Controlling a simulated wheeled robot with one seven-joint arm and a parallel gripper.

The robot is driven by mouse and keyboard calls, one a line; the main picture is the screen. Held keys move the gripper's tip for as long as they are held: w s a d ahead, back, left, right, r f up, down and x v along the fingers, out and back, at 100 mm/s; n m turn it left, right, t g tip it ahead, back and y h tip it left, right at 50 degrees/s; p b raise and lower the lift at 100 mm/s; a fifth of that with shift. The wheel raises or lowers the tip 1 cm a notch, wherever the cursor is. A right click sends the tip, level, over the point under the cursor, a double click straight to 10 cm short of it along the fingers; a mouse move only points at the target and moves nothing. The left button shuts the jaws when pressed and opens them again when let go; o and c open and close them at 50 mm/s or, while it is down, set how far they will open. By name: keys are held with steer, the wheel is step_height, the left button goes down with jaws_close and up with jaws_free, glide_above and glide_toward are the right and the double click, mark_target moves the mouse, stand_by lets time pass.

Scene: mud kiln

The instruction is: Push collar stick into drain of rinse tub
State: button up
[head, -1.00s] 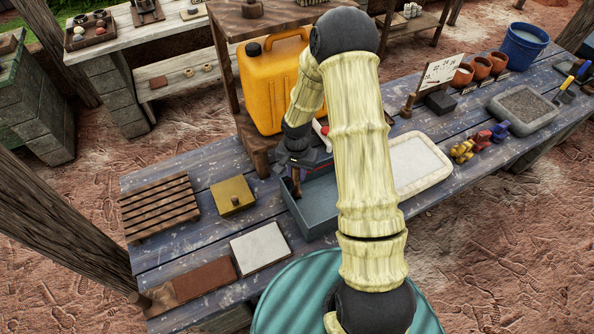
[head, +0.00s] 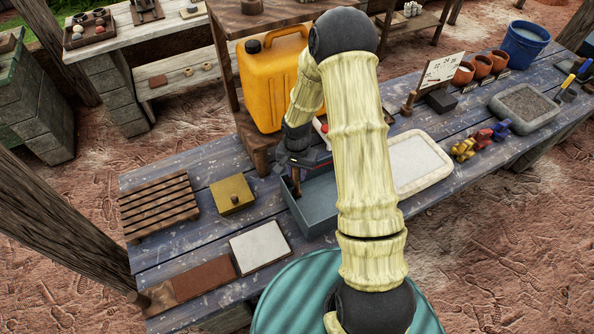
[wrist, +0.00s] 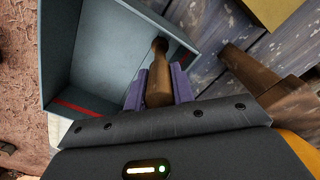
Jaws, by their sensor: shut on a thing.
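The rinse tub (head: 318,202) is a blue-grey rectangular box on the plank table, partly hidden behind my arm. In the wrist view the tub (wrist: 90,60) shows its open inside and a red strip low on one side. My gripper (wrist: 158,88) is shut on the brown wooden collar stick (wrist: 159,76), between its purple fingers. The stick's far end reaches toward the corner of the tub. In the head view my gripper (head: 298,163) is at the tub's back left end with the stick (head: 297,184) pointing down. I cannot make out the drain or whether the stick touches it.
A yellow jerrycan (head: 270,85) on a wooden stand is close behind my gripper. A brass-coloured block (head: 233,196) and a slatted rack (head: 160,207) lie left of the tub. A white tray (head: 418,165) is to its right. A white tile (head: 259,247) lies in front.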

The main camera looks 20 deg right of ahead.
steer(key=shift+f+b, duration=0.45)
steer(key=shift+f, duration=0.15)
stand_by(0.6)
steer(key=o, duration=1)
steer(key=shift+c, duration=0.2)
step_height(320, 180, up, 17)
steer(key=b, duration=0.2)
steer(key=shift+r+b, duration=0.2)
steer(key=shift+b, duration=0.15)
steer(key=s+r+n+t, duration=0.1)
steer(key=s+n, duration=0.5)
steer(key=s, duration=0.9)
steer(key=shift+s+r+n+t, duration=0.2)
steer(key=shift+n+t, duration=0.2)
steer(key=shift+t, duration=0.4)
steer(key=shift+w+d, duration=0.1)
